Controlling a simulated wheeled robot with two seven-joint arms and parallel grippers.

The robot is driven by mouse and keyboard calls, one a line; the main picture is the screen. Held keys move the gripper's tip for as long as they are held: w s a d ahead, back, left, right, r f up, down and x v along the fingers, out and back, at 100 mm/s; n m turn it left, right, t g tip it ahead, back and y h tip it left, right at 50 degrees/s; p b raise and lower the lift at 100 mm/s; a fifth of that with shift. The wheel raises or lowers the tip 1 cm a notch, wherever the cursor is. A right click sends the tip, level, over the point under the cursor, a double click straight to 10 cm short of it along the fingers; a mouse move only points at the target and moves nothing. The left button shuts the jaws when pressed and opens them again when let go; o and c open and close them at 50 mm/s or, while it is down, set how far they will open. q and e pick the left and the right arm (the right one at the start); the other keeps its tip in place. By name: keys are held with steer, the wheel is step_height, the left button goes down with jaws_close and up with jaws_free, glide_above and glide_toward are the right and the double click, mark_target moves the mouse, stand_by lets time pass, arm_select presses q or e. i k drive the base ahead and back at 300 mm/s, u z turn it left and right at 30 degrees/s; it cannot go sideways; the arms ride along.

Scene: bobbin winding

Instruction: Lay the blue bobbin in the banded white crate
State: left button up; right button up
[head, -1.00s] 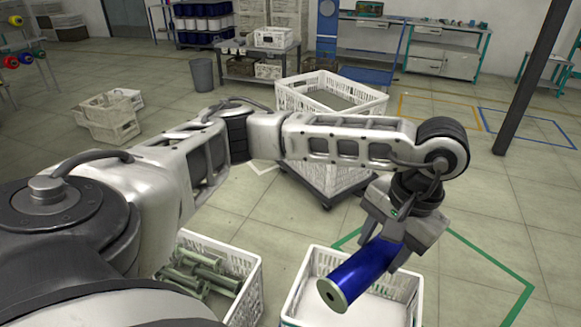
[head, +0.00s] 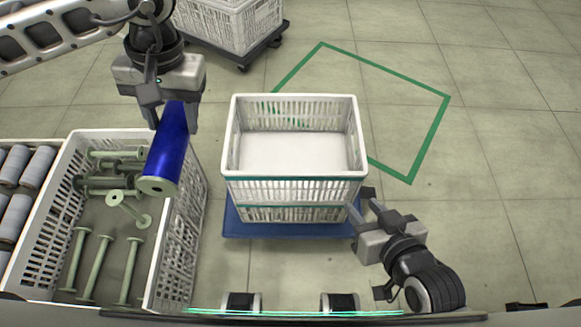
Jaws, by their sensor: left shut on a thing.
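The blue bobbin (head: 168,150) has a dark blue winding and a pale green end flange. My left gripper (head: 168,112) is shut on its upper end, and the bobbin hangs tilted. In the head view it overlaps the right wall of the left crate and is left of the banded crate. The banded white crate (head: 295,190) has green bands around it and stands in the middle. Its visible inside is empty. My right gripper (head: 362,203) is open and empty, near the banded crate's front right corner.
A white crate (head: 165,250) at left holds several bare green spools (head: 92,265). Grey wound bobbins (head: 37,167) lie at the far left edge. The banded crate rests on a blue base (head: 235,226). Another white crate on a dolly (head: 235,57) stands behind. Floor at right is clear.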

mark_target(293, 156)
steer(key=z, duration=0.1)
steer(key=i, duration=0.4)
steer(key=z, duration=1.25)
